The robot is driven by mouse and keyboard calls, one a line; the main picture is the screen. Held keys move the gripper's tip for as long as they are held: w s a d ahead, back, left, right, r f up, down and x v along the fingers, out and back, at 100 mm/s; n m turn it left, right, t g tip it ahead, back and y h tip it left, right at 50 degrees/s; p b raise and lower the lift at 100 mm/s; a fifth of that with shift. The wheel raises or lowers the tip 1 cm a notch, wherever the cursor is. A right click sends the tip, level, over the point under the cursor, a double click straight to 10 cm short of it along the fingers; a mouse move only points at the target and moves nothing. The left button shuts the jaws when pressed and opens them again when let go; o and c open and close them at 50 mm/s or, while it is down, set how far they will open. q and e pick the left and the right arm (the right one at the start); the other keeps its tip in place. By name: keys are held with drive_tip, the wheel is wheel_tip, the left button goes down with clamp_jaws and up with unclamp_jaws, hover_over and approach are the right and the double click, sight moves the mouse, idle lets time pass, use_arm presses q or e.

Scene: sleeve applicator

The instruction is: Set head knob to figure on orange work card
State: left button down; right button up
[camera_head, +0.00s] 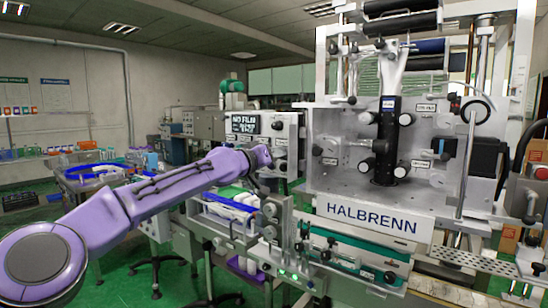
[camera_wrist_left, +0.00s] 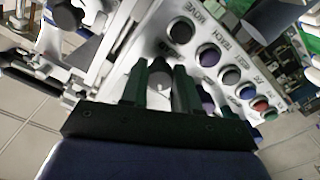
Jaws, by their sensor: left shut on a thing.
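My left gripper (camera_wrist_left: 160,88) shows in the left wrist view with its two dark green fingers on either side of a dark round knob (camera_wrist_left: 160,70), shut on it. The knob sits on a pale panel (camera_wrist_left: 130,62) beside a row of round buttons. In the head view my left arm reaches from the lower left, and the gripper (camera_head: 262,172) is at the machine's control box, partly hidden by my wrist. The knob's pointer and scale cannot be read. I cannot make out an orange work card in either view. My right gripper is not in view.
The HALBRENN machine (camera_head: 372,216) fills the right side, with a dark upright cylinder (camera_head: 386,140) on its front plate. A display (camera_head: 243,123) reads NO FILM. A red button (camera_wrist_left: 259,105) is near the gripper.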

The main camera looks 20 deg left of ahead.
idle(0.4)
use_arm(q)
drive_tip(key=c, duration=0.8)
unclamp_jaws()
drive_tip(key=shift+s, duration=0.1)
drive_tip(key=b+v, duration=0.4)
drive_tip(key=v, duration=0.6)
drive_tip(key=shift+s+a, duration=0.15)
drive_tip(key=shift+r, duration=0.1)
